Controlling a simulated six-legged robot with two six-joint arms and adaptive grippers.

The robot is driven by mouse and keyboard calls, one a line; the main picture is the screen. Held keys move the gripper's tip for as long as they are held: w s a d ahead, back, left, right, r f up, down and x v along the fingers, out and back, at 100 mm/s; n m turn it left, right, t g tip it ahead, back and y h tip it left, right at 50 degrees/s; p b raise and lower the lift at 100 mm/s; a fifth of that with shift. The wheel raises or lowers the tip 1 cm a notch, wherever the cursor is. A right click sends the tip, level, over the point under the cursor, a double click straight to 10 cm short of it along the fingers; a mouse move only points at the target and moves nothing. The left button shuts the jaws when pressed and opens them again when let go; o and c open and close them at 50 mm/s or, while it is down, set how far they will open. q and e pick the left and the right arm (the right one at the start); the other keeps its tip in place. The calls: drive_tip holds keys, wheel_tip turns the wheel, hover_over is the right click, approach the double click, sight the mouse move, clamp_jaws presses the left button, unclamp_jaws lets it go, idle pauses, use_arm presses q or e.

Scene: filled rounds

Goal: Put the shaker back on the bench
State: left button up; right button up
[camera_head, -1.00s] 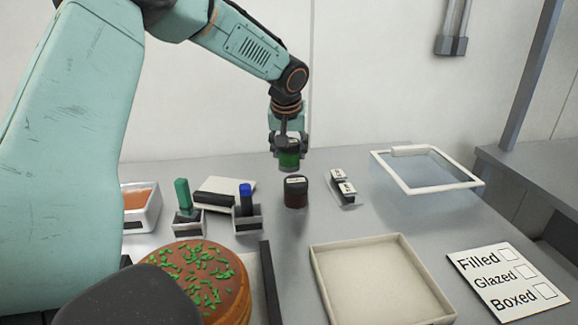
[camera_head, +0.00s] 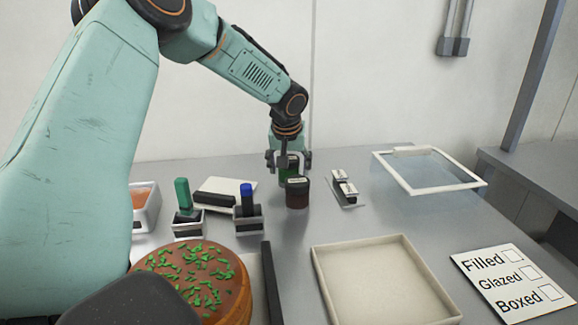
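The fingers look open and clear of the shaker's sides. My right gripper is not in view.
A sprinkled round (camera_head: 205,272) is at the front left. Green-handled (camera_head: 183,194) and blue-handled (camera_head: 247,198) tools stand in small holders. An empty cream tray (camera_head: 385,238), a checklist card (camera_head: 508,280) and a white-framed clear lid (camera_head: 430,170) are to the right.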

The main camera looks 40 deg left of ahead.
use_arm(q)
drive_tip(key=shift+s+d+r, duration=0.1)
drive_tip(key=shift+s+r, duration=0.05)
drive_tip(key=shift+r, duration=0.35)
drive_tip(key=p+v, duration=0.1)
drive_tip(key=v, duration=1)
drive_tip(key=shift+s+r+p, duration=0.15)
drive_tip(key=shift+r+p, duration=0.2)
drive_tip(key=shift+d+f, duration=0.1)
drive_tip(key=shift+f, duration=0.05)
